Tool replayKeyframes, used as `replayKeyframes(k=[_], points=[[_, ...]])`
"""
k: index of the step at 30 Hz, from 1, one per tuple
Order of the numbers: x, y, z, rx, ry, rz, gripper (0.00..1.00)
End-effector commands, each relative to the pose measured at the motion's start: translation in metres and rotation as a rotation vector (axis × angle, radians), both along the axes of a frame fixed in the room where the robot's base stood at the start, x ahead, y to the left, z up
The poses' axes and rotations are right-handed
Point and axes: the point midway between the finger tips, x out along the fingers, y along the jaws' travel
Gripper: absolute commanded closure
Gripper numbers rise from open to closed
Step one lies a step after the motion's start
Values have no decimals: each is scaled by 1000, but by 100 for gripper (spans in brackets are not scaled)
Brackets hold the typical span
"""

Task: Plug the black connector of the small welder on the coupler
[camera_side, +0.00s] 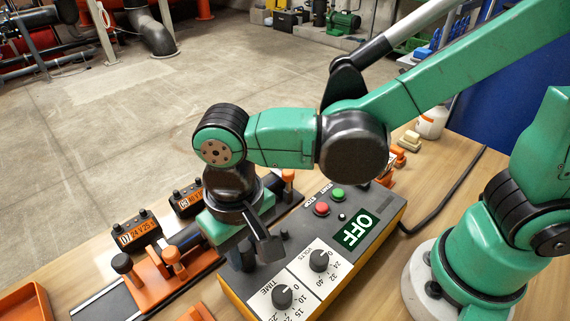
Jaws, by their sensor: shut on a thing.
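The small welder (290,235) is a grey-topped box with an orange-yellow side, two black knobs, red and green buttons and a green display reading OFF. My gripper (254,256) points down over the welder's left edge. It is shut on a small dark piece that looks like the black connector, mostly hidden by the fingers. Left of it, two black couplers with orange labels and two upright terminals each sit by the clamps: one reads D, 24 V (137,233), the other is marked C (187,199). My wrist partly hides the area beside coupler C.
An orange clamp rig (160,277) with knobs and a dark rail runs along the left of the wooden table (84,279). An orange tray (28,303) is at the lower left. A black cable (447,196) curves right of the welder. A white bottle (432,122) stands behind.

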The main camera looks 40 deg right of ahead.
Motion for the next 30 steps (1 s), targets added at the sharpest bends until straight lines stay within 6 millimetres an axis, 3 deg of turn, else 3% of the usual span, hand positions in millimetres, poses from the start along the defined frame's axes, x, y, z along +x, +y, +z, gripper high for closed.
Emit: replayKeyframes(k=[30], points=[[0, 0, 32, 0, 0, 0, 100]])
